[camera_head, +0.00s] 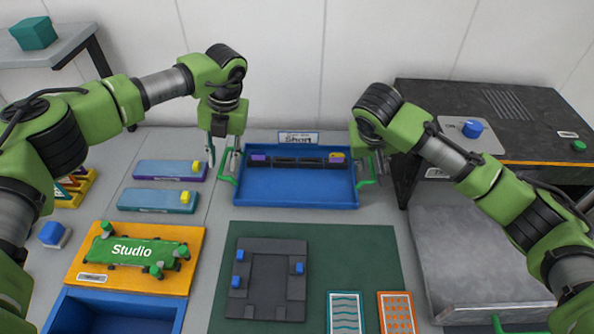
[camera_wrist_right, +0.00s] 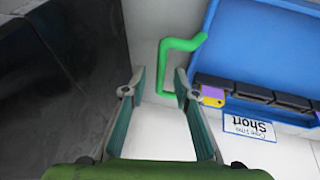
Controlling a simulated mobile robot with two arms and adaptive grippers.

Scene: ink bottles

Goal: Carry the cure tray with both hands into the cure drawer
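The blue cure tray (camera_head: 296,190) stands at the back middle of the table with a green handle on each side. A dark strip (camera_head: 297,163) with purple and yellow ends lies along its back. My left gripper (camera_head: 221,160) is above the left handle (camera_head: 226,180), fingers apart. My right gripper (camera_wrist_right: 160,80) is open. The right handle (camera_wrist_right: 165,65) is just ahead between its fingertips in the right wrist view; contact is unclear. A grey drawer-like surface (camera_head: 475,255) with a green handle (camera_head: 497,324) extends from the dark cabinet (camera_head: 490,105), partly hidden by my right arm.
A label reading "Short" (camera_head: 298,139) is behind the tray. Two flat bars, purple (camera_head: 155,172) and teal (camera_head: 150,201), lie left of it. A green mat (camera_head: 375,255) with a dark fixture (camera_head: 245,255) is in front. The orange board (camera_head: 80,262) holds a green Studio frame (camera_head: 125,249).

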